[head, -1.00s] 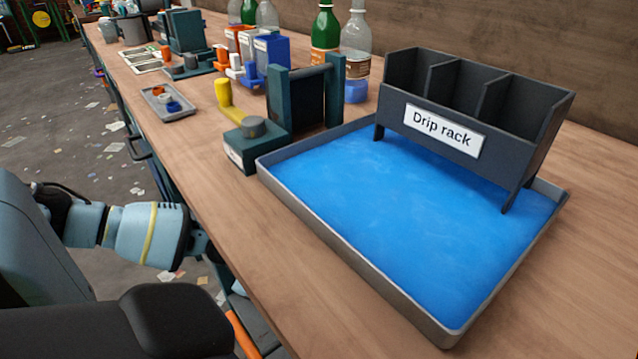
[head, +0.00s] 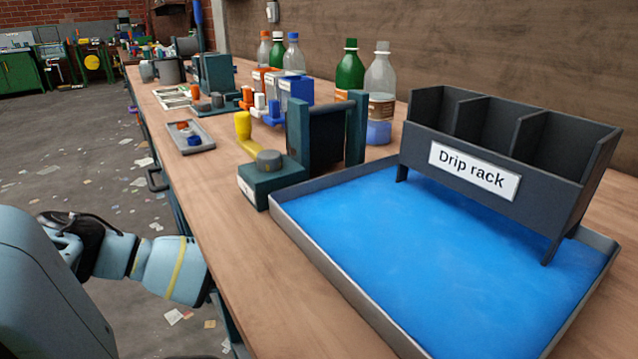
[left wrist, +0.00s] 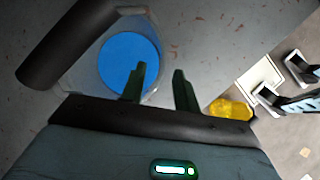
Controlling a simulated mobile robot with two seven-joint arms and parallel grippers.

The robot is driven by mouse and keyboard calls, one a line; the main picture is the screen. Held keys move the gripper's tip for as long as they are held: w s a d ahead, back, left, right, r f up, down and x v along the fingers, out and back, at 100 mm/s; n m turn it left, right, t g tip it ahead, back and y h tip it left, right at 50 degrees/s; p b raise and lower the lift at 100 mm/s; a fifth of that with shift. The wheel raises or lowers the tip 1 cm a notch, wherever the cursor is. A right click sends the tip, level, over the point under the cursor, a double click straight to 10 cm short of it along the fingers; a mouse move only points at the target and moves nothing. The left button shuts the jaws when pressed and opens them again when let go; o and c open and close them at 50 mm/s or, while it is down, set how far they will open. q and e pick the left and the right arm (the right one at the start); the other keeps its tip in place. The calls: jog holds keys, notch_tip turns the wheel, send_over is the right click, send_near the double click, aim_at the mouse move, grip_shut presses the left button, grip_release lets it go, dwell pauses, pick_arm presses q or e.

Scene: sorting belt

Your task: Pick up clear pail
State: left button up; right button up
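A clear round container with blue inside, which looks like the clear pail (left wrist: 82,75), shows at the upper left of the left wrist view. I see it from above and do not make it out in the head view. My left gripper (left wrist: 160,69) is open, its two dark green fingers apart with nothing visible between them. The left finger overlaps the blue area in the picture; I cannot tell if it touches. In the head view my left arm hangs beside the bench and its gripper is hidden. My right gripper is not in view.
The bench (head: 225,235) carries a blue-floored tray (head: 335,258) with a drip rack (head: 535,190), several bottles and a small grey tray (head: 203,146). A thick dark bar (left wrist: 75,38) and a yellow translucent object (left wrist: 231,108) are near my left gripper. Scraps litter the floor.

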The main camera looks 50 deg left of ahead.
pick_arm(q)
jog(key=b+x, duration=0.2)
jog(key=x, duration=0.2)
jog(key=shift+s+a+f, duration=0.1)
jog(key=shift+a, duration=0.1)
jog(key=shift+d+f, duration=0.1)
jog(key=shift+f, duration=0.05)
jog(key=c, duration=0.7)
grip_shut()
